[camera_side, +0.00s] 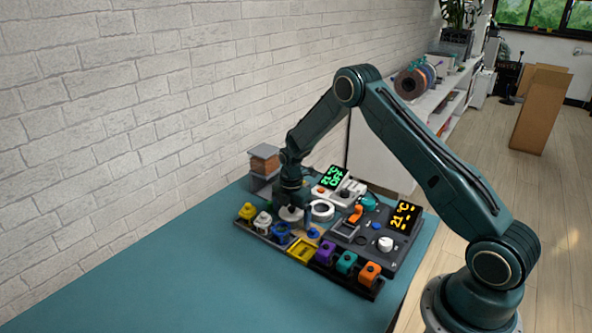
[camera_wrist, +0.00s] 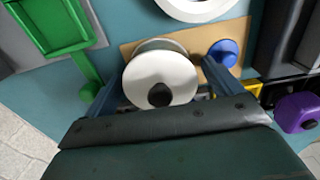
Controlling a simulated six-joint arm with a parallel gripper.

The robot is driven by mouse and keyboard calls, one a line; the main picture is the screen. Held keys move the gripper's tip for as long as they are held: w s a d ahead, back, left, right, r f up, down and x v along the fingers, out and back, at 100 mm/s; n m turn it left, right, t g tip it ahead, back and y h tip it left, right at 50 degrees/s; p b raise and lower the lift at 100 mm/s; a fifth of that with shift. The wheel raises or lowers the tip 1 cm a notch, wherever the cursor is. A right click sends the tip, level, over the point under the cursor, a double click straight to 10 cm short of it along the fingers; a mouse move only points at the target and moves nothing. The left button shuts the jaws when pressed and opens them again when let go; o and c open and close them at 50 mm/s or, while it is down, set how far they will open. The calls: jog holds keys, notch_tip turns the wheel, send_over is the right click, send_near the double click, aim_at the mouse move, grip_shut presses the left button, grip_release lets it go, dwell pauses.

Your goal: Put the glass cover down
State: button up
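No clear glass dome can be made out in either view. In the wrist view, a round pale disc (camera_wrist: 145,75) with a black knob (camera_wrist: 160,95) lies between my gripper's two fingers (camera_wrist: 161,72), above a tan board (camera_wrist: 200,40). Whether this is the glass cover, I cannot tell. The fingers are spread to either side of it; whether they touch it is unclear. In the side view, my gripper (camera_side: 292,203) points down over a whitish round piece (camera_side: 289,215) at the back left of the dark panel. The arm hides part of that area.
A white ring (camera_side: 322,210) is close on the right, with a blue knob (camera_wrist: 223,52) near the right finger. A green tray (camera_wrist: 50,25) is at upper left in the wrist view. Several coloured blocks line the panel's front. The teal table (camera_side: 190,265) is clear at the front left.

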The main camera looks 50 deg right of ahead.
dwell(0.3)
notch_tip(320, 180, up, 12)
jog(key=shift+f, duration=0.1)
jog(key=shift+r, duration=0.25)
dwell(0.4)
jog(key=shift+r, duration=0.1)
dwell(0.4)
notch_tip(320, 180, up, 11)
jog(key=m+t, duration=0.1)
jog(key=m, duration=0.3)
send_over(291, 208)
jog(key=s+a, duration=0.4)
jog(key=s, duration=0.1)
jog(key=s+a+r+m+t, duration=0.2)
jog(key=s+a+r+m, duration=0.2)
jog(key=s+r, duration=0.35)
jog(key=s+a+r+m+t, duration=0.1)
jog(key=s+a+m, duration=0.2)
jog(key=s, duration=0.7)
jog(key=s+a+r+m+t, duration=0.1)
jog(key=s+a+r+m, duration=0.1)
jog(key=s+m, duration=0.5)
jog(key=s, duration=0.3)
jog(key=shift+s+a+r+t, duration=0.25)
jog(key=shift+s+a+t, duration=0.05)
jog(key=shift+a, duration=0.1)
